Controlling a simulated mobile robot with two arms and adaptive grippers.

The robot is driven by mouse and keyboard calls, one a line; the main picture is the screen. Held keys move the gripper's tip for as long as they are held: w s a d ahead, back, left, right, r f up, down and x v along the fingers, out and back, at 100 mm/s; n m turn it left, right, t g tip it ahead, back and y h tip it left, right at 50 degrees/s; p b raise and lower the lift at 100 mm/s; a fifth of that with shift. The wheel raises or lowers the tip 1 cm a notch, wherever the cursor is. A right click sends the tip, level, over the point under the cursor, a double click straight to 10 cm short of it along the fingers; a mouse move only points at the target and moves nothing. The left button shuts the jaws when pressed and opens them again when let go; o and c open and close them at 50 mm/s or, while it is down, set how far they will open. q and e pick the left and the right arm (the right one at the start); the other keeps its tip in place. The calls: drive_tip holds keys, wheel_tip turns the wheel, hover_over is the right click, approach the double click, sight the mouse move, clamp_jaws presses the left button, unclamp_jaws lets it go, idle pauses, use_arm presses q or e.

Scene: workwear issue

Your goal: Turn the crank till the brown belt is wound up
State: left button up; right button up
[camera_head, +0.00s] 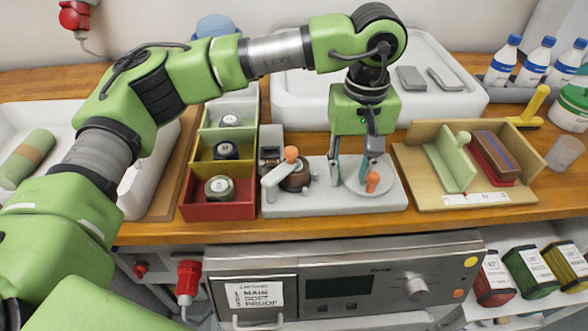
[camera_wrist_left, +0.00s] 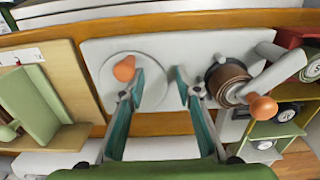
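A pale grey winding device (camera_head: 330,206) stands at the front of the bench. On its left part is a roll of brown belt (camera_head: 299,177), with a crank arm (camera_head: 273,182) ending in an orange knob (camera_head: 291,154). On its right part is a round disc (camera_head: 388,178) with a second orange knob (camera_head: 372,181). My left gripper (camera_head: 350,177) points down over the device, open and empty. In the left wrist view its fingers (camera_wrist_left: 160,82) lie between the disc (camera_wrist_left: 150,97) and the belt roll (camera_wrist_left: 226,82); neither knob is between them. My right gripper is not in view.
A bin rack (camera_head: 217,210) with several rolls stands left of the device. A wooden tray (camera_head: 470,202) with a green upright and a brown block stands right. A large white tray (camera_head: 440,75) lies behind. The bench's front edge is close to the device.

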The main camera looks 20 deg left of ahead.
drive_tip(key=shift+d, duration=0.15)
use_arm(q)
drive_tip(key=shift+d+r+p, duration=0.1)
drive_tip(key=shift+r+p, duration=1.25)
drive_tip(key=shift+r, duration=1)
wheel_tip(320, 180, up, 3)
drive_tip(key=shift+r+p, duration=0.15)
drive_tip(key=shift+p, duration=0.8)
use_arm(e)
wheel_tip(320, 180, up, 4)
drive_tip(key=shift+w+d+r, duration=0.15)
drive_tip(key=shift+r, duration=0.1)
